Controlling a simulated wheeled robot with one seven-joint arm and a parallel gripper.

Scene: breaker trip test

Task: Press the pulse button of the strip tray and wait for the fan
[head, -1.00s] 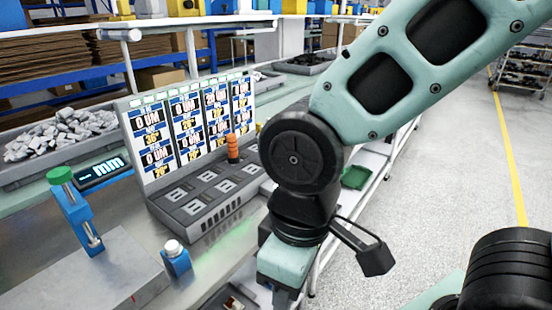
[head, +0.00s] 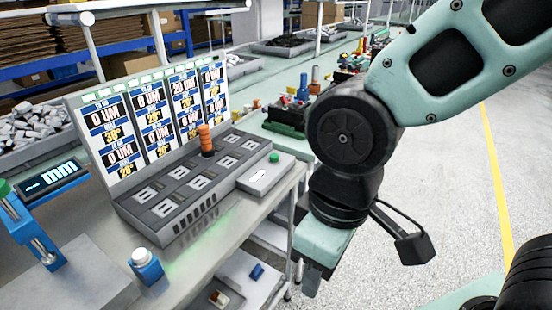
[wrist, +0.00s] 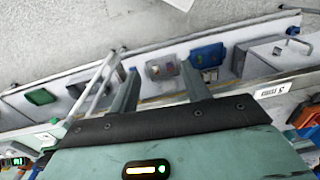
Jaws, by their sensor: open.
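The grey strip tray (head: 168,212) stands on the steel bench in the head view, with several slotted modules on top. An orange ribbed post (head: 205,138) stands upright at its back edge. A low grey box (head: 262,182) adjoins the tray's right end and carries a round green button (head: 274,157). My gripper (head: 308,280) is right of the box, past the bench's edge, pointing down. In the wrist view, its two fingers (wrist: 160,82) are apart with nothing between them. I cannot make out a fan.
A display board (head: 150,112) with several readings stands behind the tray. A blue block with a white knob (head: 146,264) stands in front. A lower shelf (head: 245,280) holds small parts. Coloured fittings (head: 300,95) stand on the farther bench. The floor at right is clear.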

